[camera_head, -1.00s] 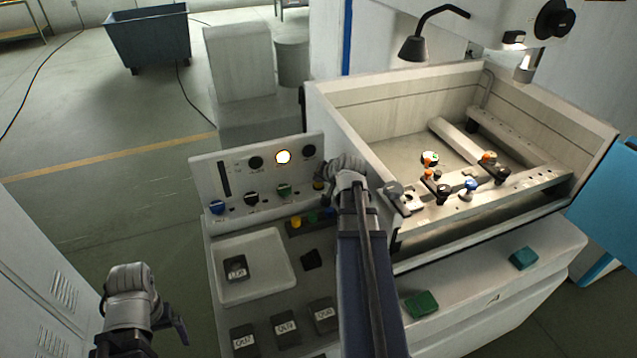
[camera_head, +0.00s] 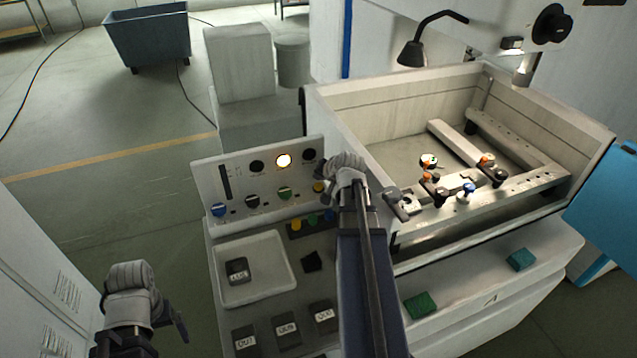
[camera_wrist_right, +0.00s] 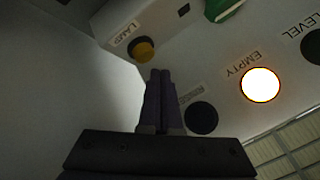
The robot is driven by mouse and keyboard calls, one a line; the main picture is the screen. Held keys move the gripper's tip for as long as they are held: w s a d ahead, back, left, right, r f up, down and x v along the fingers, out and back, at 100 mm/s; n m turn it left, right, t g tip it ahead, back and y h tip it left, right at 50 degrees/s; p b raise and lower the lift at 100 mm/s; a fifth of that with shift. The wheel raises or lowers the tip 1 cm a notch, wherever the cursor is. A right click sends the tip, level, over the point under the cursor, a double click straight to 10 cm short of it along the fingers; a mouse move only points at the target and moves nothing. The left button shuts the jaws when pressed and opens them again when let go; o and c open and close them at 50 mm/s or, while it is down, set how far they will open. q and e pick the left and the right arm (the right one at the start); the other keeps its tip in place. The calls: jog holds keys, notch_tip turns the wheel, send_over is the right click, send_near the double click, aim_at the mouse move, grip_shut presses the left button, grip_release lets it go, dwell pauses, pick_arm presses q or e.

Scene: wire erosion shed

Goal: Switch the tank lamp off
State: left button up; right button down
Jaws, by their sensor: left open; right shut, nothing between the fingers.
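The yellow lamp knob (camera_head: 319,187) sits at the lower right of the upright control panel (camera_head: 235,187), partly behind my right gripper in the head view. In the right wrist view the same yellow knob (camera_wrist_right: 142,49) is beside its LAMP label. My right gripper (camera_wrist_right: 160,74) is shut and empty, its tips close to the knob; I cannot tell whether they touch it. The gooseneck tank lamp (camera_head: 411,53) hangs over the tank (camera_head: 350,125), whose inside looks dull and grey. My left gripper (camera_head: 168,322) is open and empty, low at the left.
A round EMPTY indicator (camera_wrist_right: 260,85) glows on the panel beside dark indicators and a green knob (camera_head: 284,193). A white tray (camera_head: 284,284) and labelled dark blocks lie on the console below. Clamps and small parts stand inside the tank. Open floor lies to the left.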

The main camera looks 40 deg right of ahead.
aim_at(319, 188)
notch_tip(319, 188, up, 5)
jog(key=p, duration=0.4)
jog(key=shift+f, duration=0.1)
